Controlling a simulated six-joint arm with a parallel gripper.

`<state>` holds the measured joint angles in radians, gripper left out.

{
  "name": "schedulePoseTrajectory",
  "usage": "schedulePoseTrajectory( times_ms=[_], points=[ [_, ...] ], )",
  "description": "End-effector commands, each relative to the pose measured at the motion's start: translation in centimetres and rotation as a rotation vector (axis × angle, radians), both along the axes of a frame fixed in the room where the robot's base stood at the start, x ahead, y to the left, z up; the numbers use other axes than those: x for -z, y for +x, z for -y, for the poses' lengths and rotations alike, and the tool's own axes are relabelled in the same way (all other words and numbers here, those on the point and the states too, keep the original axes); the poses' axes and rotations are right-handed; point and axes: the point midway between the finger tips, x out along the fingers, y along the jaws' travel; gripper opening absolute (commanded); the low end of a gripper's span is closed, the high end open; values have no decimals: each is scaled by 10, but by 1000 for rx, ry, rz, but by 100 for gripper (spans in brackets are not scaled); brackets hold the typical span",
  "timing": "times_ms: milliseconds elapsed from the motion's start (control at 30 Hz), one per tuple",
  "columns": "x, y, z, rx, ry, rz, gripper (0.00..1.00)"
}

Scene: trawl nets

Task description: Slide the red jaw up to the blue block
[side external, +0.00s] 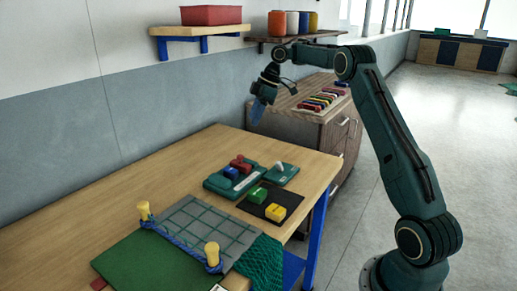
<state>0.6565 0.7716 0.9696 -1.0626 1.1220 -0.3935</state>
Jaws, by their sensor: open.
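The red jaw (240,164) sits on a dark green base (212,186) on the wooden table. The blue block (231,173) sits on the same base, just in front of the red jaw in the side external view. The two look close together; I cannot tell whether they touch. My gripper (257,112) hangs above the table's far edge, behind and above the red jaw. It points down, apart from everything, and looks empty. Its fingers are small and blurred here.
A green plate with a pale knob (279,167) stands right of the base. A black mat (245,207) holds a green block (258,194) and a yellow block (275,211). A gridded grey board with yellow posts (212,250) and blue rope lies nearer. The table's far left is clear.

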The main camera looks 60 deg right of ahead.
Motion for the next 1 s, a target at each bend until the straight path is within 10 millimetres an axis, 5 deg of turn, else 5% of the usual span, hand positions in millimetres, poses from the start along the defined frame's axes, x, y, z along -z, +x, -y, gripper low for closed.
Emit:
schedulePoseTrajectory(
  times_ms=[667,1000],
  points=[
    [18,3,8,-20,2,0,45],
    [45,11,-1,-20,2,-2,45]
  ],
)
